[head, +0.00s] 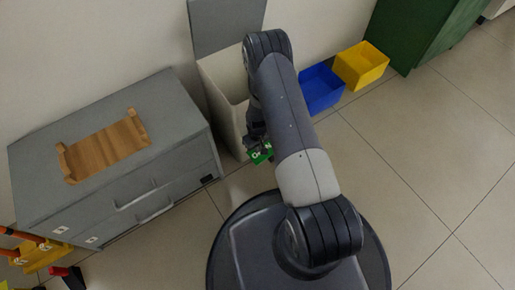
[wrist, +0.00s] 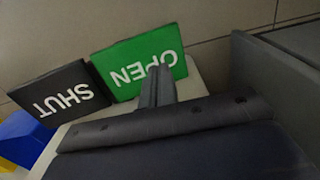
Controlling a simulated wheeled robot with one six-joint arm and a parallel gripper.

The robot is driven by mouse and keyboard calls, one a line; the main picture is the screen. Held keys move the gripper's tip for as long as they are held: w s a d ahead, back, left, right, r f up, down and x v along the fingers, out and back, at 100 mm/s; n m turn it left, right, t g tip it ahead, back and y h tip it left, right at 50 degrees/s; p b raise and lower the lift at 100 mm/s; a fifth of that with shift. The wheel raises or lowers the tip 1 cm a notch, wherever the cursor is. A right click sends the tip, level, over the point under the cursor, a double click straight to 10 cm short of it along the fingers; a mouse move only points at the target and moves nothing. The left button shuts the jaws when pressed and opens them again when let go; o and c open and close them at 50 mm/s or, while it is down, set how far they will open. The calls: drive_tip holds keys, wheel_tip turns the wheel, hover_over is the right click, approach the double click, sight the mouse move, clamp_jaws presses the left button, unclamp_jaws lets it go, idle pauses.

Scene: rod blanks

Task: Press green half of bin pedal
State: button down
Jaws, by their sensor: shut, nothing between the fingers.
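The bin pedal has a green half (wrist: 140,62) lettered OPEN and a black half (wrist: 62,96) lettered SHUT, side by side in the wrist view. In the head view the green half (head: 261,154) shows at the foot of the pale bin (head: 222,105), partly hidden by my arm. The bin's grey lid (head: 228,24) stands raised at the wall. My gripper (wrist: 155,75) is shut and empty, its fingertips overlapping the green half in the wrist view. In the head view my gripper (head: 257,143) is just above the green half. I cannot tell whether they touch.
A grey drawer cabinet (head: 50,150) with a wooden tray (head: 105,145) on top stands left of the bin. A blue bin (head: 320,88) and a yellow bin (head: 361,66) stand to the right, before a green cabinet (head: 425,30). The floor (head: 420,150) at right is clear.

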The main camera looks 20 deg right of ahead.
wheel_tip(320, 180, up, 7)
drive_tip(key=p, duration=0.3)
drive_tip(key=shift+r+p, duration=0.2)
drive_tip(key=shift+p, duration=0.2)
wheel_tip(320, 180, down, 9)
drive_tip(key=b, duration=0.5)
drive_tip(key=shift+r, duration=0.25)
